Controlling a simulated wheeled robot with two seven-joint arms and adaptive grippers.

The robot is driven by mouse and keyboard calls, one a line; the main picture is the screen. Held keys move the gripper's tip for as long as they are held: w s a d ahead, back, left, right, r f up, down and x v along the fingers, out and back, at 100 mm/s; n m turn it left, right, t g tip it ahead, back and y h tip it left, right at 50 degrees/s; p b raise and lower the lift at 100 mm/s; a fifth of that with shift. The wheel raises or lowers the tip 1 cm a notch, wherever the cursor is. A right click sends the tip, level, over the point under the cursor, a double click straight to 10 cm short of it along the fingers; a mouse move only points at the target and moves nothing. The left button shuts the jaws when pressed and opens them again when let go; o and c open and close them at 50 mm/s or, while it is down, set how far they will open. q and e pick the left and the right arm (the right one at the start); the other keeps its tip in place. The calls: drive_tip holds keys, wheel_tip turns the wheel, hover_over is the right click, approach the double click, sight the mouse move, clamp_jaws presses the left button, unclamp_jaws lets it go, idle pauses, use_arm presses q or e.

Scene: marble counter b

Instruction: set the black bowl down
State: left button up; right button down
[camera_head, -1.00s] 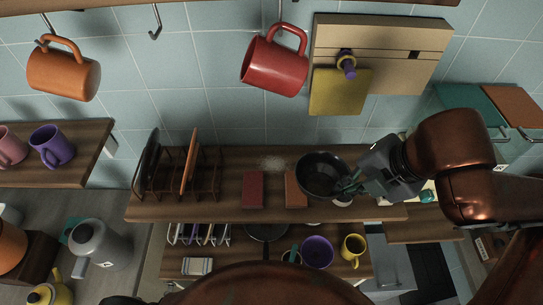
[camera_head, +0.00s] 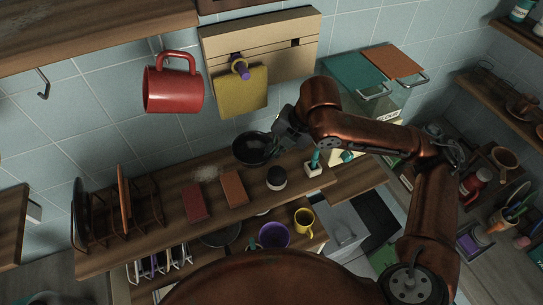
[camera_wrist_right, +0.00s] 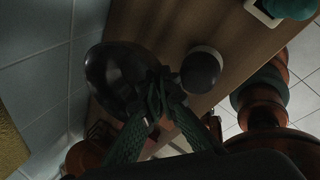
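The black bowl (camera_head: 252,149) is at the back of the wooden shelf, close to the tiled wall. My right gripper (camera_head: 280,143) is at the bowl's right side. In the right wrist view, its green fingers (camera_wrist_right: 157,95) close together on the rim of the bowl (camera_wrist_right: 108,82). The bowl overlaps the shelf's back edge there, and I cannot tell whether it touches the shelf. Its underside is hidden. My left gripper is not in view.
On the wooden shelf (camera_head: 165,222) are a dark red block (camera_head: 195,203), an orange-brown block (camera_head: 233,188), a black-and-white round item (camera_head: 277,178) and a white holder (camera_head: 313,169). A plate rack (camera_head: 120,208) stands left. A red mug (camera_head: 172,85) hangs above.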

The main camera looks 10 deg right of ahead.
sight(254, 153)
drive_tip(key=shift+w+d+f, duration=0.1)
drive_tip(key=shift+w+f, duration=0.4)
drive_tip(key=shift+f, duration=0.05)
drive_tip(key=shift+w+f, duration=0.2)
drive_tip(key=shift+f, duration=0.2)
drive_tip(key=f, duration=0.3)
drive_tip(key=shift+w+d+f, duration=0.1)
drive_tip(key=shift+w+f, duration=0.05)
drive_tip(key=shift+w, duration=0.15)
drive_tip(key=shift+f, duration=0.25)
drive_tip(key=c, duration=2.2)
unclamp_jaws()
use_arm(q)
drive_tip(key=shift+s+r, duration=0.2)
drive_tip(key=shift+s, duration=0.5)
use_arm(e)
drive_tip(key=shift+o, duration=0.2)
